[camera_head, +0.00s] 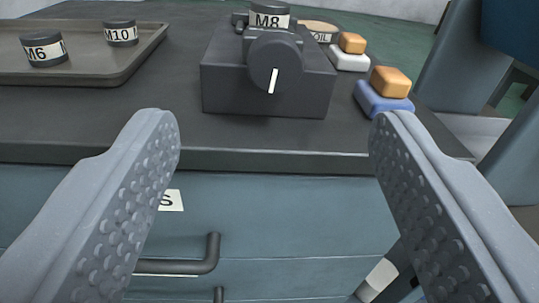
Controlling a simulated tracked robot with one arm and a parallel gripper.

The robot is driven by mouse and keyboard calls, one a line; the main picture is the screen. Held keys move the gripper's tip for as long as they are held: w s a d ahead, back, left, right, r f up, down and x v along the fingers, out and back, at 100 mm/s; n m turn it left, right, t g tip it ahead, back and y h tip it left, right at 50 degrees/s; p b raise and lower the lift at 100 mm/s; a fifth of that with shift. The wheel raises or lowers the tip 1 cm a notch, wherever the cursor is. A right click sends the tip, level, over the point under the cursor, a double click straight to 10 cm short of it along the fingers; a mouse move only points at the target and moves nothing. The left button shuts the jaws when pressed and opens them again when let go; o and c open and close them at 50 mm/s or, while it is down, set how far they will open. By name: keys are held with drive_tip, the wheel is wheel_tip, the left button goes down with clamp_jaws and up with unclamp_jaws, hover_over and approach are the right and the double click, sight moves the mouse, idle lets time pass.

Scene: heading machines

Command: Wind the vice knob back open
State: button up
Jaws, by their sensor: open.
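The dark vice (225,83) stands on the bench top near its front edge, centre of the view. Its round black knob (262,60) faces me and carries a white mark that points down, tilted slightly. A black cylinder labelled M8 (269,20) sits upright at the top of the vice, behind the knob; whether the jaws touch it is hidden. My gripper (273,130) is open and empty. Its two grey textured fingers spread wide on either side, in front of the bench edge, apart from the knob.
A tray (100,78) at left holds the M6 (44,49) and M10 (121,33) cylinders. A drawer handle (190,264) projects below.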

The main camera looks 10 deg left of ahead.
sight(272, 73)
drive_tip(key=shift+f+x, duration=0.35)
drive_tip(key=shift+x, duration=1.75)
drive_tip(key=shift+f+x, duration=0.4)
drive_tip(key=shift+x, duration=1.65)
drive_tip(key=shift+f+x, duration=0.35)
drive_tip(key=shift+x, duration=1.75)
drive_tip(key=shift+d, duration=0.1)
drive_tip(key=shift+c, duration=0.2)
drive_tip(key=c, duration=0.9)
drive_tip(key=shift+a, duration=0.35)
drive_tip(key=shift+c, duration=0.2)
drive_tip(key=shift+d, duration=0.3)
